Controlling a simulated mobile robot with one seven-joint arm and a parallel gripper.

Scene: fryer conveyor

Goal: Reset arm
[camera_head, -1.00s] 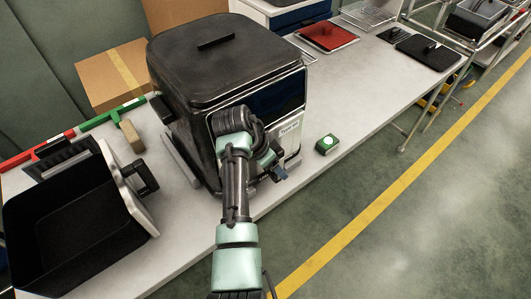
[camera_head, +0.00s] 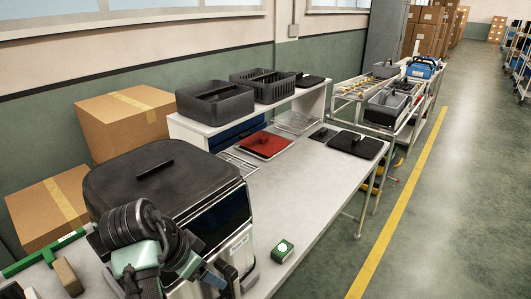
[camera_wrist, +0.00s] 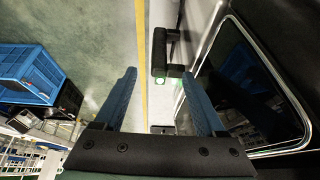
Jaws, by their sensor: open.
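My gripper (camera_head: 214,278) is in front of the fryer (camera_head: 160,180), low and near its front face, with my arm folded in the lower left of the head view. In the wrist view my gripper (camera_wrist: 160,78) shows two blue fingers spread wide, with nothing held between them. The fryer's dark glossy panel (camera_wrist: 255,80) fills the right side of the wrist view. A black handle (camera_wrist: 160,50) shows beyond the fingers, in the gap between them. My arm hides part of the fryer's front.
A green button box (camera_head: 282,250) sits on the grey table (camera_head: 315,190) right of the fryer. A red tray (camera_head: 264,145) and a black tray (camera_head: 357,145) lie farther back. Cardboard boxes (camera_head: 125,120) stand behind. The floor right of the table is clear.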

